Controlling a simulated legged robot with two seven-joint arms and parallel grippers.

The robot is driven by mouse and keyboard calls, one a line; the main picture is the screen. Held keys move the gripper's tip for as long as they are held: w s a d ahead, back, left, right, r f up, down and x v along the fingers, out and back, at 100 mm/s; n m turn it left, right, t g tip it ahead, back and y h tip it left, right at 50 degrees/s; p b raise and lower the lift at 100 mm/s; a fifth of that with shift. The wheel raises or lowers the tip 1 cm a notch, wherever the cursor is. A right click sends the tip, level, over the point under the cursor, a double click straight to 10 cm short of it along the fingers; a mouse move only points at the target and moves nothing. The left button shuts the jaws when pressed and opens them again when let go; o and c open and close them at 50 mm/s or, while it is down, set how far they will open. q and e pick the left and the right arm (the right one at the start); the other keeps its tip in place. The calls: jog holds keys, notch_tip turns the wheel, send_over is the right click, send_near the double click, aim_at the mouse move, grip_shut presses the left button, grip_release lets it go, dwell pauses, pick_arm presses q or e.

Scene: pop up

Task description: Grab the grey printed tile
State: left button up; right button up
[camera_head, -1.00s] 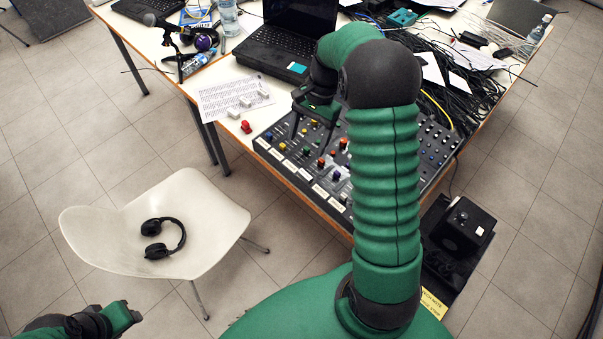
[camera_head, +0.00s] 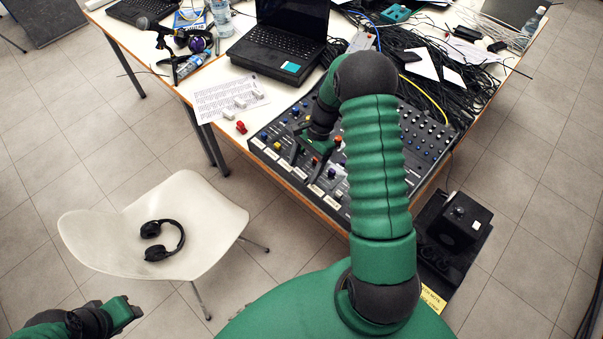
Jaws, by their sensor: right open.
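A dark control panel (camera_head: 410,137) with coloured knobs lies on the table's front corner. Pale printed tiles (camera_head: 289,166) sit in a row along its front edge; I cannot tell which one is the grey one. My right gripper (camera_head: 309,160) points down over the panel's left part, close above the tiles and knobs. It is open, with nothing seen between its fingers. My own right arm hides part of the panel. My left gripper (camera_head: 128,311) is at the lower left, away from the table; its jaws are unclear.
A black laptop (camera_head: 282,45) stands behind the panel, and tangled black cables (camera_head: 440,85) lie to the right. A printed sheet (camera_head: 225,98) with small pale blocks and a red piece (camera_head: 241,127) are left. A white chair (camera_head: 100,228) holds headphones (camera_head: 160,240).

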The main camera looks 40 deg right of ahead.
jog(key=shift+a+f, duration=0.2)
jog(key=shift+f, duration=0.25)
jog(key=shift+w+a, duration=0.2)
jog(key=shift+a, duration=0.15)
jog(key=c, duration=0.4)
jog(key=shift+s+d, duration=0.1)
jog(key=shift+d, duration=0.1)
jog(key=c, duration=1)
jog(key=shift+r, duration=0.15)
